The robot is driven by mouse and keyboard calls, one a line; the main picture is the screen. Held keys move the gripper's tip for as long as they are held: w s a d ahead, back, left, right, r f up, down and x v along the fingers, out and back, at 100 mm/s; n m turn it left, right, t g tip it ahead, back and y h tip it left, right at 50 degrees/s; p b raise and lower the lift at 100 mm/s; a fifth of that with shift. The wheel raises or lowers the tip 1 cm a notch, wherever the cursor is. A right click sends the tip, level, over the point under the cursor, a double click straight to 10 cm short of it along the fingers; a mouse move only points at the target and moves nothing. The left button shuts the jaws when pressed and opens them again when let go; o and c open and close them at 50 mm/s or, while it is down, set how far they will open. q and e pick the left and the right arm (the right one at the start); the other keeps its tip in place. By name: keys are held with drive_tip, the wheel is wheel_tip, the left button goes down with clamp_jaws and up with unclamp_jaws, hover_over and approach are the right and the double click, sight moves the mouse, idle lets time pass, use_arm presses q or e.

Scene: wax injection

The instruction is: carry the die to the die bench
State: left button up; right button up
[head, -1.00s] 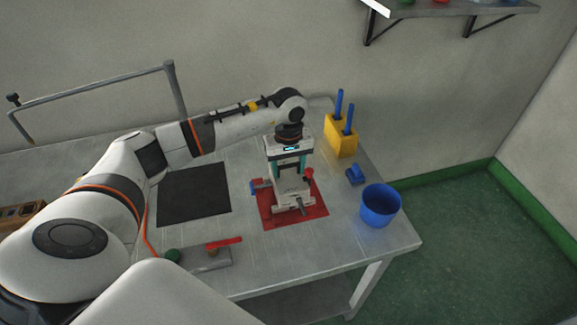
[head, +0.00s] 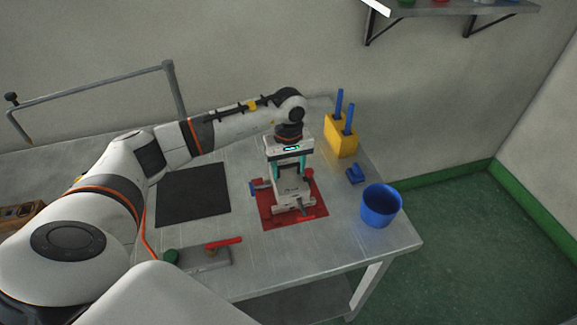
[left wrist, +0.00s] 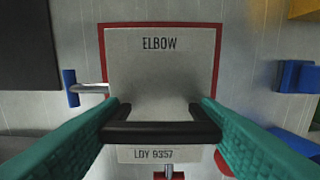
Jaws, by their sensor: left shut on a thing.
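The die is a grey block marked ELBOW and LDY 9357. It is at the red mat (head: 267,215) on the metal table, below my left gripper, in the head view (head: 290,187) and the left wrist view (left wrist: 160,75). My left gripper (head: 288,170) points down from above. Its teal fingers (left wrist: 160,131) are shut on the die's black handle bar. A blue-ended pin (left wrist: 70,88) sticks out on the die's left side. A red-handled part (head: 305,217) is at its front. I cannot tell whether the die touches the mat. My right gripper is out of view.
A black mat (head: 193,193) lies left of the die. A yellow holder (head: 341,137) with blue sticks, a small blue object (head: 355,174) and a blue cup (head: 381,206) stand to the right. A grey block with a red handle (head: 224,243) lies at the table's front.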

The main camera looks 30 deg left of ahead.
sight(289, 165)
use_arm(q)
drive_tip(key=shift+w+f+b, duration=0.1)
drive_tip(key=shift+f+b, duration=0.75)
drive_tip(key=o, duration=1.5)
drive_tip(key=shift+o, duration=0.6)
drive_tip(key=shift+s+f, duration=0.15)
drive_tip(key=shift+s, duration=0.05)
drive_tip(key=shift+w+r, duration=0.1)
drive_tip(key=shift+r, duration=0.25)
wheel_tip(289, 165, up, 11)
drive_tip(key=b, duration=0.3)
drive_tip(key=shift+f, duration=0.2)
drive_tip(key=shift+r, duration=0.55)
